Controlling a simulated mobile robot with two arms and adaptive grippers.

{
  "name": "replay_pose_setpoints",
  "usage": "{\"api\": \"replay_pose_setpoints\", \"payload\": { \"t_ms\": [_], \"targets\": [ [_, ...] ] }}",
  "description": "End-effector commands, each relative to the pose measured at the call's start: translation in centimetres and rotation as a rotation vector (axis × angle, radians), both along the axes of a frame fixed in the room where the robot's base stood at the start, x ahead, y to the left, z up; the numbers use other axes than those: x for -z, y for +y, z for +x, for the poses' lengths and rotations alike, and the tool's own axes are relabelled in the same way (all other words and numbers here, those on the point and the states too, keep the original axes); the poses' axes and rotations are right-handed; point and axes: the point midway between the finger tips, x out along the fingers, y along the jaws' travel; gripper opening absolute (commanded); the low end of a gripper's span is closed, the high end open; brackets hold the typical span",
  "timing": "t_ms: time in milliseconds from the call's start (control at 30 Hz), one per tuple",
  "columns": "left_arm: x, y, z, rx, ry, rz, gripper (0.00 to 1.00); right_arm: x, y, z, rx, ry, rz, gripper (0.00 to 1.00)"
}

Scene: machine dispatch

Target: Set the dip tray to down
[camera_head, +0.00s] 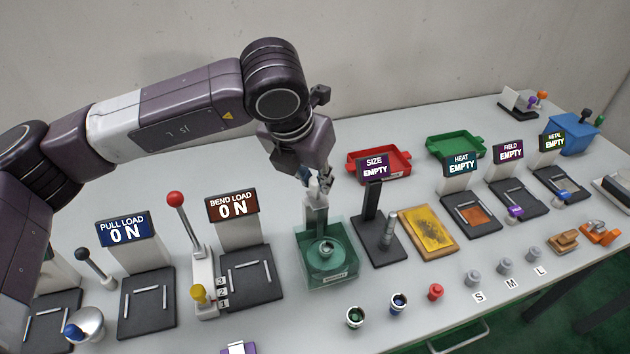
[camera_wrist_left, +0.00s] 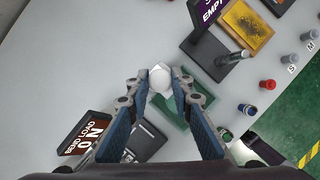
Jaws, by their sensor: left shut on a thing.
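The dip tray is a see-through green tank (camera_head: 330,278) with a pale upright post behind it, in the middle of the table. It also shows in the left wrist view as a green patch (camera_wrist_left: 176,112) beyond the fingers. A ring-shaped part (camera_head: 327,249) sits inside the tank. My left gripper (camera_head: 324,182) points down above the tank, at the top of the post. In the left wrist view its fingers (camera_wrist_left: 160,88) are closed around a white knob (camera_wrist_left: 159,78), the dip tray's handle. The arm and fingers partly hide the handle in the head view. My right gripper is not in view.
The SIZE station (camera_head: 376,222) stands close on the right, with a yellow plate (camera_head: 428,229) beyond. The BEND LOAD station (camera_head: 246,272) and a red-knobbed lever (camera_head: 176,199) stand left. Several small cylinders line the front, among them a red one (camera_head: 435,292). Red (camera_head: 380,156) and green trays (camera_head: 455,146) lie behind.

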Motion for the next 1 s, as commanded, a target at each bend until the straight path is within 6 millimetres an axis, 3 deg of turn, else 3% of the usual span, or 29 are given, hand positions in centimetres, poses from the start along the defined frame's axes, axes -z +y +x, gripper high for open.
{"api": "replay_pose_setpoints", "payload": {
  "t_ms": [167,200,333,667,767,1000],
  "targets": [
    [0.5,0.0,-0.3,0.002,0.012,0.006,0.00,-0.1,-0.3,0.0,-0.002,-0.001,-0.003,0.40],
    [0.5,0.1,-0.3,0.002,0.013,0.006,0.24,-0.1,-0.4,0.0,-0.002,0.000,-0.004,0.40],
    [0.4,0.0,-0.3,0.002,0.011,0.005,0.38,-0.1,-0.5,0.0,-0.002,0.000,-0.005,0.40],
    [-0.1,0.1,-0.3,0.001,0.006,0.003,0.38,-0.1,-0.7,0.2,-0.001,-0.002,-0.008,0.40],
    [-1.1,0.2,-0.6,0.002,0.005,0.001,0.38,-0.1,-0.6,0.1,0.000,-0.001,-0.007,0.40],
    [-5.6,1.1,-2.2,0.002,0.003,0.003,0.38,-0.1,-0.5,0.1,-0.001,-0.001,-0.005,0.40]
  ]
}}
